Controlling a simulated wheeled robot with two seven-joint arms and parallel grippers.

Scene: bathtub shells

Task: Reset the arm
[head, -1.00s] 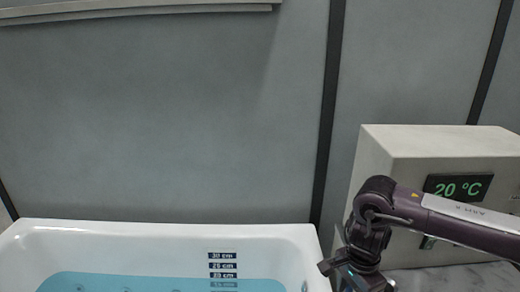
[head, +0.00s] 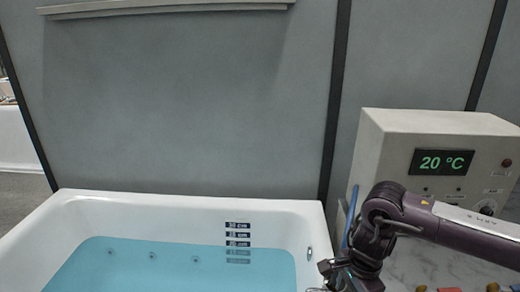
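My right arm comes in from the right, and its dark gripper (head: 345,280) hangs at the bottom, beside the tub's right rim. Its fingertips are at or below the frame's bottom edge, so their opening cannot be made out. My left gripper is not in view. The white bathtub (head: 185,205) holds blue water (head: 190,268) and has dark depth labels on its inner far wall.
A pale control box (head: 395,130) with a green "20 °C" display (head: 441,162) stands at the right, behind my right arm. A marbled counter (head: 425,265) lies below it, with small coloured objects at its front. A grey panel wall (head: 190,100) closes the back.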

